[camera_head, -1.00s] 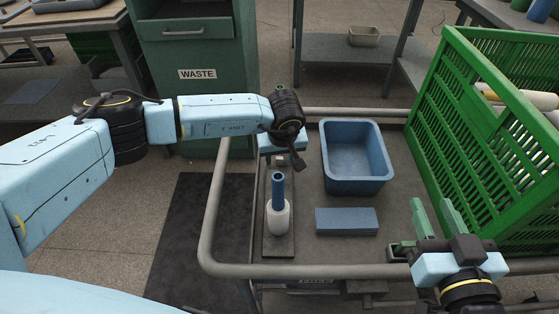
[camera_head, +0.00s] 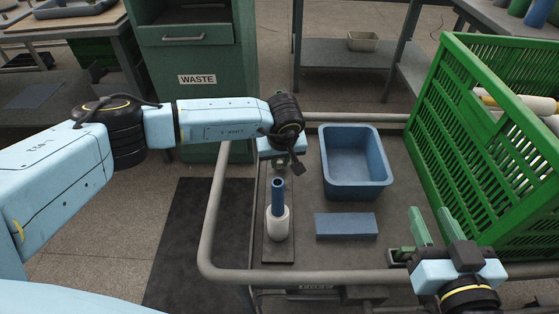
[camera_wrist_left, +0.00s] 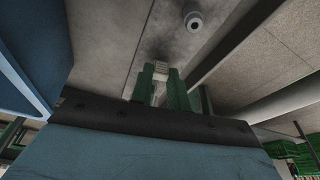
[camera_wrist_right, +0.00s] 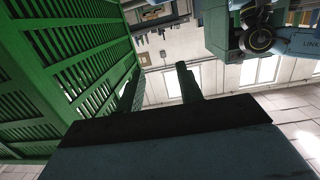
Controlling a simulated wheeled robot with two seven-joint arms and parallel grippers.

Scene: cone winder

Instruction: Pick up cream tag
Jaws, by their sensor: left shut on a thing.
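The cream tag (camera_wrist_left: 160,69) shows as a small pale block between the green fingers of my left gripper (camera_wrist_left: 161,82) in the left wrist view. The fingers are shut on it. In the head view my left gripper (camera_head: 281,162) points down over the far end of a dark board, behind the white cone; the wrist hides most of it and I cannot make out the tag clearly there. My right gripper (camera_head: 434,226) is open and empty at the cart's front right, and its two spread fingers also show in the right wrist view (camera_wrist_right: 158,88).
A white cone with a blue tube (camera_head: 278,222) stands on the dark board (camera_head: 279,253). A blue tub (camera_head: 357,187) and a flat blue block (camera_head: 346,226) lie to its right. A green crate (camera_head: 480,150) stands at the right. A grey rail (camera_head: 213,215) edges the cart (camera_head: 395,200).

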